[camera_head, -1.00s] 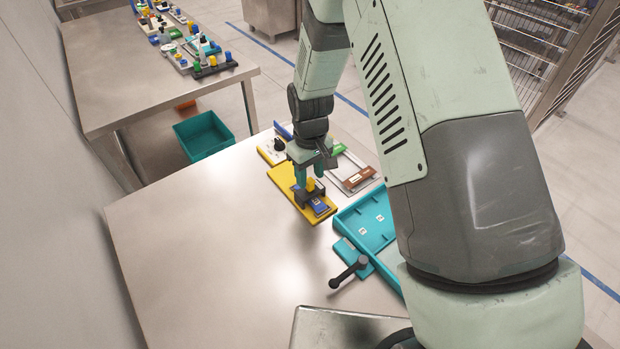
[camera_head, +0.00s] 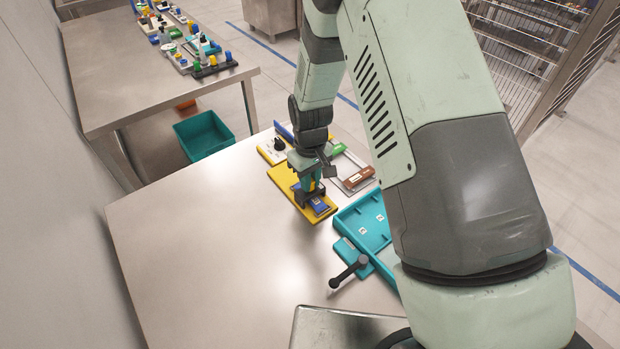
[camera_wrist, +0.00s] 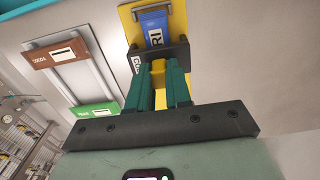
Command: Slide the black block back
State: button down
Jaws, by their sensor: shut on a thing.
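The black block (camera_head: 302,198) sits on a yellow board (camera_head: 289,182) in the head view; it also shows as a dark bar across the board in the wrist view (camera_wrist: 178,52). A yellow knob (camera_wrist: 159,76) stands at the block. My gripper (camera_head: 309,186) is over the block with its teal fingers shut on the yellow knob. A blue plate (camera_wrist: 156,29) with a white label lies on the board, next to the block; it also shows in the head view (camera_head: 320,206). My fingers hide part of the block and knob.
A grey frame with brown (camera_head: 359,177) and green (camera_head: 338,149) blocks stands right of the board. A teal tray (camera_head: 348,222) and a black-handled lever (camera_head: 349,272) are nearer. The table's left side is clear.

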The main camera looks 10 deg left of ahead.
jog(key=shift+w+a, duration=0.1)
jog(key=w+a, duration=0.9)
jog(key=c, duration=1)
grip_release()
jog(key=shift+c, duration=0.2)
jog(key=shift+r, duration=0.15)
notch_tip(320, 180, up, 11)
jog(key=shift+f, duration=0.2)
